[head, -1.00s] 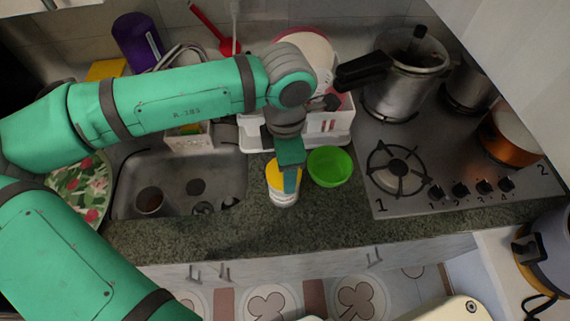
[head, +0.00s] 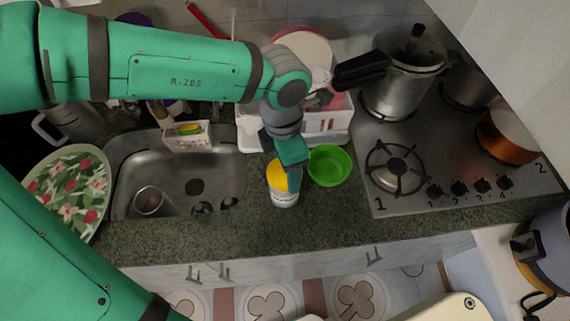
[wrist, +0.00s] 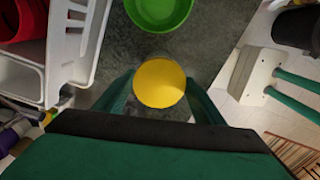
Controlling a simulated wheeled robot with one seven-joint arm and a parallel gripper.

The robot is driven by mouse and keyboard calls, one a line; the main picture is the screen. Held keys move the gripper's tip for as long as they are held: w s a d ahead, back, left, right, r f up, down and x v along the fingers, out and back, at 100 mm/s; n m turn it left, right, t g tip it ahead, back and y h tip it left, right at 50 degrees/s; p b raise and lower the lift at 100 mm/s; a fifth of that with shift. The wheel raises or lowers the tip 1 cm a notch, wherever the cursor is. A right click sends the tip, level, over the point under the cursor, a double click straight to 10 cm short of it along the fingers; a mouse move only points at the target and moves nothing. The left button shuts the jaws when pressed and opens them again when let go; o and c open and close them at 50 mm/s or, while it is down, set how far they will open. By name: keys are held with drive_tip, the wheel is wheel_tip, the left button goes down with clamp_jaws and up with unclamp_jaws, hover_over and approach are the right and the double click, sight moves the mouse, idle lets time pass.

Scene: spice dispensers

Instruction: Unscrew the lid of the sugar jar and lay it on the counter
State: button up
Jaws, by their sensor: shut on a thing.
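The sugar jar (head: 284,198) is a white jar standing upright on the counter between the sink and the stove. Its round yellow lid (head: 277,174) is on top of it. In the wrist view the yellow lid (wrist: 160,83) sits between the two green fingers, hiding the jar below. My gripper (head: 286,181) reaches down from above and is shut on the lid. Part of the lid is hidden behind the gripper in the head view. The dark green granite counter (head: 330,215) has bare room in front and to the right of the jar.
A green bowl (head: 329,166) stands just right of the jar. A white dish rack (head: 325,122) is behind. The sink (head: 220,175) lies left, with a cup in it. The stove (head: 405,195) with pots is right.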

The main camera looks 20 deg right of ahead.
drive_tip(key=shift+w+a+r, duration=0.15)
drive_tip(key=shift+a+r, duration=0.05)
drive_tip(key=shift+a, duration=0.05)
